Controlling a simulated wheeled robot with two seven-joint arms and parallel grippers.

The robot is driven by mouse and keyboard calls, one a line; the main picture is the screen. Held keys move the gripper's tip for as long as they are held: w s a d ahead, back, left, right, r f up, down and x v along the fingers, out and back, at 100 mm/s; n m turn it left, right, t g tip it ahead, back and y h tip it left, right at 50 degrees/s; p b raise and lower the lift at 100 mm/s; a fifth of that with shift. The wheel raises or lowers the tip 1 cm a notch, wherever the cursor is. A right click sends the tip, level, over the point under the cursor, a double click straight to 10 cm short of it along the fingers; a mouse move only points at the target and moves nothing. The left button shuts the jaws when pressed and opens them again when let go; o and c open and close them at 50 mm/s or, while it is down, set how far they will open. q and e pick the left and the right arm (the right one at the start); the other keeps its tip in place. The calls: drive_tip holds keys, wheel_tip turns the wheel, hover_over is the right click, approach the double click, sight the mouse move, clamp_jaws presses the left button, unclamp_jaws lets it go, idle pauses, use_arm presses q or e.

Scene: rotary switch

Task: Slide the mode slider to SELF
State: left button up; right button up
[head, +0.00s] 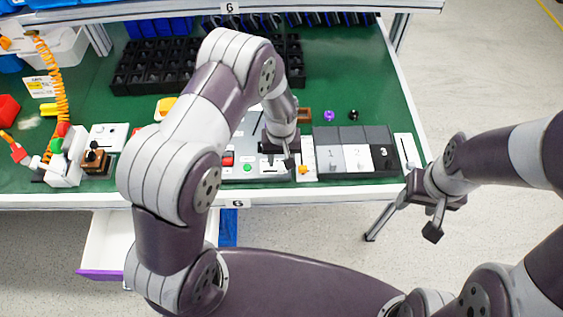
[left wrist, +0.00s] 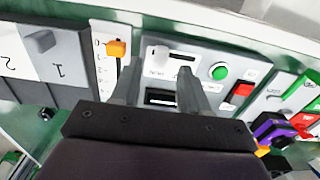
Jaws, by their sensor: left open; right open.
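A light grey control panel (left wrist: 215,58) lies under my left gripper in the left wrist view. It carries a pale slider knob (left wrist: 160,52) beside a dark slot; its small lettering is too blurred to read, so I cannot confirm SELF. My left gripper (left wrist: 158,88) is open, its fingers over the panel on either side of a dark window. The knob shows beyond the gap between the fingertips; I cannot tell whether they touch anything. In the head view my left arm and gripper (head: 278,150) hide part of the panel (head: 262,170). My right gripper (head: 421,208) is open and empty beyond the table's front right.
A white strip with an orange slider (left wrist: 115,48) stands beside the panel. The panel also has a green button (left wrist: 219,72) and a red switch (left wrist: 241,92). Numbered grey blocks (head: 331,158) stand to the right in the head view. Black trays (head: 150,70) stand behind.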

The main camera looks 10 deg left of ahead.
sight(281, 167)
use_arm(q)
wheel_tip(281, 167, down, 2)
drive_tip(key=shift+f, duration=0.75)
drive_tip(key=shift+c, duration=1.2)
drive_tip(key=shift+r, duration=0.1)
clamp_jaws()
drive_tip(key=a, duration=0.2)
drive_tip(key=s+a, duration=0.1)
drive_tip(key=a, duration=0.1)
drive_tip(key=shift+p, duration=0.4)
drive_tip(key=shift+s+a, duration=0.1)
unclamp_jaws()
drive_tip(key=shift+o, duration=1.2)
drive_tip(key=shift+a, duration=0.1)
